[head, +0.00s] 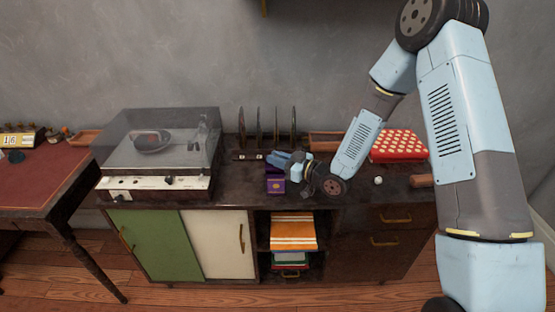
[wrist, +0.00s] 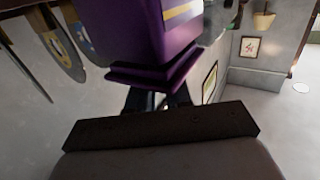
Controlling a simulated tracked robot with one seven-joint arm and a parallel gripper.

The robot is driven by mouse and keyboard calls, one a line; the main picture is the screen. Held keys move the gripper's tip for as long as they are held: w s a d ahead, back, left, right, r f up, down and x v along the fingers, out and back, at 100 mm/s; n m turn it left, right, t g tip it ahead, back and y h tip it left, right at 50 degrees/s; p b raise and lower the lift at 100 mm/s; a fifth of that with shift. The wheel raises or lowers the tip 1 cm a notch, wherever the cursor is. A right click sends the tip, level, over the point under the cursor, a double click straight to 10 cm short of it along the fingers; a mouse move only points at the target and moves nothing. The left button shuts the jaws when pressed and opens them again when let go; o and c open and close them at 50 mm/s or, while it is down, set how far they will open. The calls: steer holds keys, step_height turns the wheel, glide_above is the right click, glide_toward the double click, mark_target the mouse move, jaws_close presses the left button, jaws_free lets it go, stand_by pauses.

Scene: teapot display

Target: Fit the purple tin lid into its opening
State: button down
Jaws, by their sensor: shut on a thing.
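The purple tin (head: 275,186) stands at the front of the cabinet top, under my gripper (head: 277,158). In the wrist view the tin's purple body (wrist: 150,28), with a pale yellow band, fills the top of the picture. The purple lid (wrist: 150,76) shows there as a stepped, flanged piece at the tin's end. My gripper (wrist: 158,101) is shut on the lid, with its dark fingers partly hidden behind a dark bar. The lid is at or very close to the tin's opening; I cannot tell whether it is seated. The opening itself is hidden.
A record player (head: 160,150) with a clear cover stands left of the tin. Upright discs (head: 275,122) in a rack stand behind. A red patterned box (head: 398,145) and a small white ball (head: 378,181) lie to the right. Orange striped cloth (head: 293,231) fills a shelf below.

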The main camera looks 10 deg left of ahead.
steer(key=shift+f, duration=0.7)
stand_by(0.7)
steer(key=c, duration=1)
jaws_free()
steer(key=shift+o, duration=0.2)
steer(key=shift+d, duration=0.15)
